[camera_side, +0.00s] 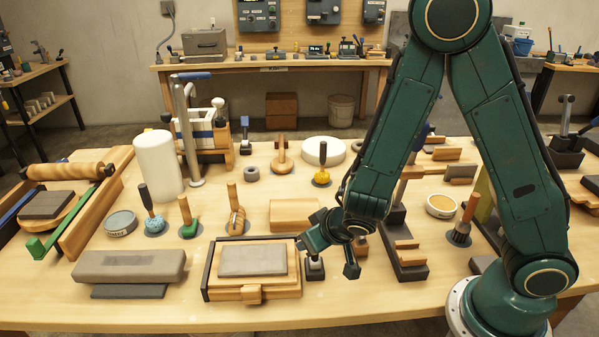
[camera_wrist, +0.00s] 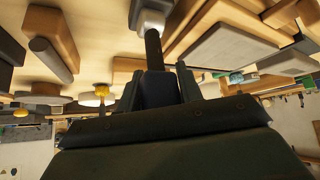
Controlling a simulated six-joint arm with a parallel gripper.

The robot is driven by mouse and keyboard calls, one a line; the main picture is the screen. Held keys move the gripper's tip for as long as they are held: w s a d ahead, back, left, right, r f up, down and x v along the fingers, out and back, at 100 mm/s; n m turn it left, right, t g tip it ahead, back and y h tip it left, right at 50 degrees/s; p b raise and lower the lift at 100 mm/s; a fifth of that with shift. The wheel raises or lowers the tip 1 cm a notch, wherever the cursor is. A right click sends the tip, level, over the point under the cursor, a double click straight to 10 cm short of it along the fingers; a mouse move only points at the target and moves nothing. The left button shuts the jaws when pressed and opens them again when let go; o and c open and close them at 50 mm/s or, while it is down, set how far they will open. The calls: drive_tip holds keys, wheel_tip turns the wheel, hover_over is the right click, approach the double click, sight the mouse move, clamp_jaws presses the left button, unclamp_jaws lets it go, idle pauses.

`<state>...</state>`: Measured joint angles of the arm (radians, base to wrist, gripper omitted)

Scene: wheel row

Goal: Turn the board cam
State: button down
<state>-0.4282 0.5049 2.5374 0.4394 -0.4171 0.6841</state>
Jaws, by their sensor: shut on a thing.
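The board (camera_side: 274,292) lies at the front middle of the table with a grey slab (camera_side: 252,260) on it and a dark strip along its left side. A small pale and dark fitting, which looks like the board cam (camera_side: 314,270), sits at its right edge. My gripper (camera_side: 327,258) is low beside that edge, right at the fitting. In the wrist view, my gripper (camera_wrist: 158,85) is shut on a dark round handle (camera_wrist: 153,48) that runs to a pale grey piece (camera_wrist: 150,16). The contact itself is partly hidden by the fingers, and the cam's turn angle cannot be told.
A long grey block (camera_side: 130,265) lies left of the board. A wooden block (camera_side: 295,213) stands behind it, and a dark stand with wooden steps (camera_side: 405,258) is close on the right. Upright-handled tools, including a green-based one (camera_side: 189,229), stand behind. The table front is clear.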

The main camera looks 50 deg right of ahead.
drive_tip(key=c, duration=0.9)
unclamp_jaws()
drive_tip(key=shift+c, duration=0.2)
drive_tip(key=shift+r, duration=0.1)
wheel_tip(320, 180, up, 20)
idle(0.5)
drive_tip(key=c, duration=0.6)
drive_tip(key=shift+w+d+f+m+g, duration=0.1)
drive_tip(key=shift+f+m+g, duration=0.2)
drive_tip(key=shift+f+m, duration=0.2)
drive_tip(key=c, duration=0.6)
drive_tip(key=f+m+g, duration=0.1)
drive_tip(key=m, duration=0.1)
drive_tip(key=d+f+m+g+h, duration=0.1)
drive_tip(key=f+m, duration=0.1)
drive_tip(key=m, duration=0.1)
drive_tip(key=shift+w+f, duration=0.15)
drive_tip(key=shift+f, duration=0.05)
clamp_jaws()
drive_tip(key=f+m+g, duration=0.1)
drive_tip(key=f+m+g+h, duration=0.1)
drive_tip(key=m, duration=0.1)
drive_tip(key=shift+d, duration=0.3)
